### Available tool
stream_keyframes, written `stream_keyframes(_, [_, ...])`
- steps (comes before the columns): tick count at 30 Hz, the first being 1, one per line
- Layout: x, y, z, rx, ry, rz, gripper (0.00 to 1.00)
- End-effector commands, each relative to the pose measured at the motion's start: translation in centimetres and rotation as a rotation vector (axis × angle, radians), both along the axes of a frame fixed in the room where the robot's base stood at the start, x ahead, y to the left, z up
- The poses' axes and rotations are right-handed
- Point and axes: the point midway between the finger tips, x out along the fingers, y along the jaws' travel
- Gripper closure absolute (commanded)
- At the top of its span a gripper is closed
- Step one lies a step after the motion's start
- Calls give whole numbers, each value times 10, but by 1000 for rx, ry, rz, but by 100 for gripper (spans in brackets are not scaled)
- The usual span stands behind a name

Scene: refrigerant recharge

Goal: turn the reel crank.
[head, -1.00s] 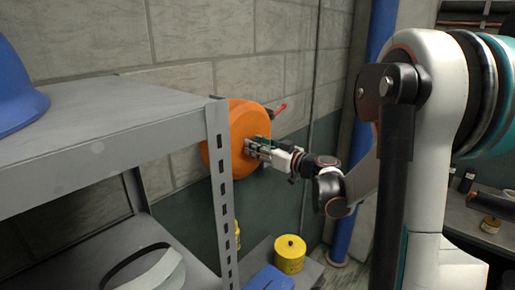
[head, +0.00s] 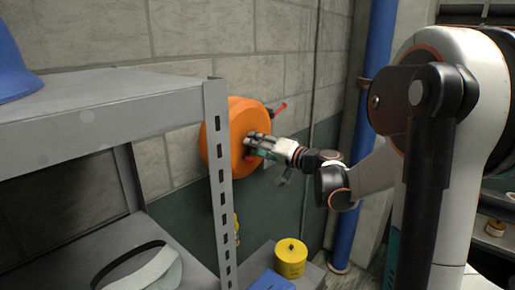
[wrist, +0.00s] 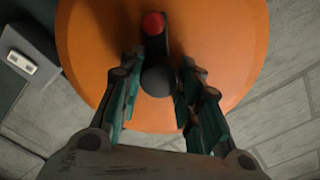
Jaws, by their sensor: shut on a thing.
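The orange reel (head: 222,128) is a round drum on the wall, partly hidden by the shelf post in the head view. It fills much of the wrist view (wrist: 90,50). Its crank (wrist: 155,48) is a black arm with a red cap at one end, near the middle of the drum face, and a rounded black end nearer the camera. My gripper (wrist: 158,84) has its teal-padded fingers on both sides of that black end and is shut on it.
A grey metal shelf (head: 130,92) stands close at the left, its post in front of the reel. A yellow canister (head: 291,262) stands below the reel. A blue pipe (head: 372,110) runs up the wall at right.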

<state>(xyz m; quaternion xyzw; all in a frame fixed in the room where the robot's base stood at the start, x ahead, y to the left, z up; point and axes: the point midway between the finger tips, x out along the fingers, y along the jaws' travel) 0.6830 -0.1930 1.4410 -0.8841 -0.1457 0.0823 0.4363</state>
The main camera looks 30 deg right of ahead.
Motion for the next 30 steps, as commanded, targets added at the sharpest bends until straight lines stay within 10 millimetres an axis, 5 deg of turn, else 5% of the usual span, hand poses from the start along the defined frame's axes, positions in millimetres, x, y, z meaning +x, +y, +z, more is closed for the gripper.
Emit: stream_keyframes(30, [0,-1,-1,865,314,0,92])
